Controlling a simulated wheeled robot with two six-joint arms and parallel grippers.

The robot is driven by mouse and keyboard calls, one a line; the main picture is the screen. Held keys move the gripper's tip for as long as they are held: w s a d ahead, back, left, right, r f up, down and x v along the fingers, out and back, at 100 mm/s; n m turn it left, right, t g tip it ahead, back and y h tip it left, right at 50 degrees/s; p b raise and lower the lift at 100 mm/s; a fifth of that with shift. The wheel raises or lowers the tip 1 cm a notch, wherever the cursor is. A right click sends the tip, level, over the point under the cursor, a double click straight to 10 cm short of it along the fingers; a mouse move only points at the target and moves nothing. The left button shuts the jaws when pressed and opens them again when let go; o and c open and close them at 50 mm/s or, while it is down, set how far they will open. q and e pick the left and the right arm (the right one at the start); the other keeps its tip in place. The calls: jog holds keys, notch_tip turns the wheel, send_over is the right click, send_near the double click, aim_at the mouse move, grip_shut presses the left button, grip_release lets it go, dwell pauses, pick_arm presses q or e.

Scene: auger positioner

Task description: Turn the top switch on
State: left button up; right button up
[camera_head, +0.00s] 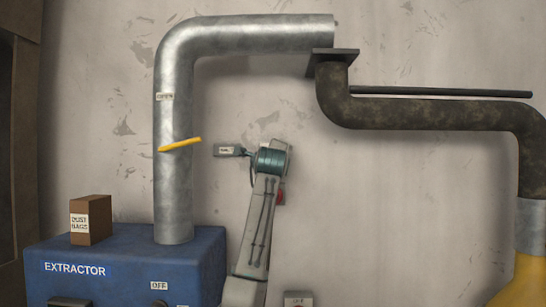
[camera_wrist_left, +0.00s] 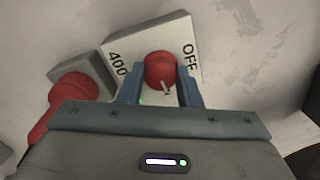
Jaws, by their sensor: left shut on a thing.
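In the left wrist view a round red switch knob (camera_wrist_left: 160,69) sits on a pale plate (camera_wrist_left: 205,45) lettered "OFF" and "400". My left gripper (camera_wrist_left: 161,86) has one finger on each side of the knob and is shut on it. A small light mark shows on the knob's near side; its setting is unclear. My right gripper is in neither view.
A red handle (camera_wrist_left: 72,92) on a grey box (camera_wrist_left: 84,74) sits close left of the plate. In the head view, a small labelled grey box (camera_head: 229,150), a yellow lever (camera_head: 180,145) on the metal pipe (camera_head: 173,200) and the blue extractor (camera_head: 120,262) stand left of my arm.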

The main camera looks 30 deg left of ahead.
pick_arm(q)
jog(key=shift+f+m, duration=0.15)
jog(key=shift+m, duration=0.45)
jog(key=o, duration=1)
jog(key=shift+d, duration=0.1)
jog(key=shift+c, duration=0.2)
jog(key=b+v, duration=0.5)
jog(key=v, duration=0.5)
jog(key=shift+s+d+b, duration=0.25)
jog(key=shift+s+b, duration=0.05)
jog(key=shift+b, duration=0.1)
